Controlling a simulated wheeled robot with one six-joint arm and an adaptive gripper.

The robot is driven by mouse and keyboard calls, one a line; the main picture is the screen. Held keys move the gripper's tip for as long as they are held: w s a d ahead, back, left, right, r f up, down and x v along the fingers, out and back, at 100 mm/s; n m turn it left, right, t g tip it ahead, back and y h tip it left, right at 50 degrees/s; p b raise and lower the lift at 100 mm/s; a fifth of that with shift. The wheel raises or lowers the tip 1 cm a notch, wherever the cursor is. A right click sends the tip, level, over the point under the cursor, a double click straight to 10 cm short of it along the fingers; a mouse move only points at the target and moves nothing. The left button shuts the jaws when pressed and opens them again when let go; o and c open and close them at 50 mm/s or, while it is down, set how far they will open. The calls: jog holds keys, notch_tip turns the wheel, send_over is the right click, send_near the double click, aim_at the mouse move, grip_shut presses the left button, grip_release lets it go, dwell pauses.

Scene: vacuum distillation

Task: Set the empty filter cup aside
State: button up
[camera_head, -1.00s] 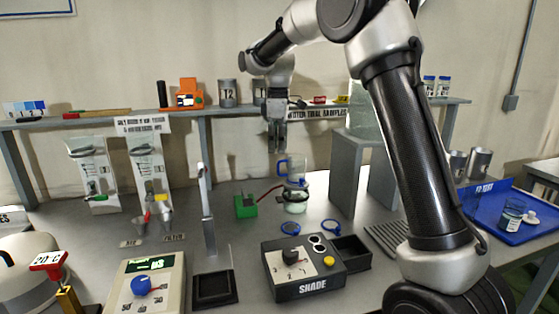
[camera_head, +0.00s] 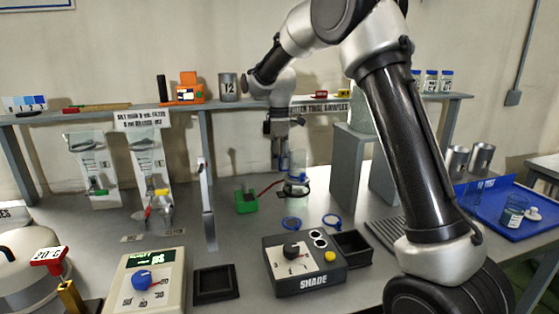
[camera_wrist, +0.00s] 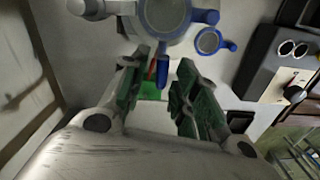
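A clear cup (camera_head: 298,160) with a blue rim stands on a glass vessel (camera_head: 296,186) at mid-table; I take it for the filter cup. In the wrist view the cup (camera_wrist: 167,14) is seen from above at the top edge, and its blue handle (camera_wrist: 163,70) points toward me. My gripper (camera_head: 281,165) is just left of the cup, pointing down, and covers the handle in the head view. In the wrist view my gripper (camera_wrist: 169,78) has its green-padded fingers apart, with the handle between their tips. I cannot tell whether they touch it.
A green block (camera_head: 246,202) with a red hose stands left of the vessel. The SHADE box (camera_head: 300,268) is nearer, a grey stand (camera_head: 346,165) is right, and a shelf (camera_head: 240,105) runs behind.

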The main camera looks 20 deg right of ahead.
jog(key=shift+c, duration=0.3)
jog(key=shift+f, duration=0.1)
grip_shut()
jog(key=shift+a, duration=0.1)
jog(key=w+a+m, duration=0.2)
jog(key=w+m, duration=0.8)
jog(key=m, duration=0.2)
jog(key=shift+a, duration=0.4)
dwell(0.5)
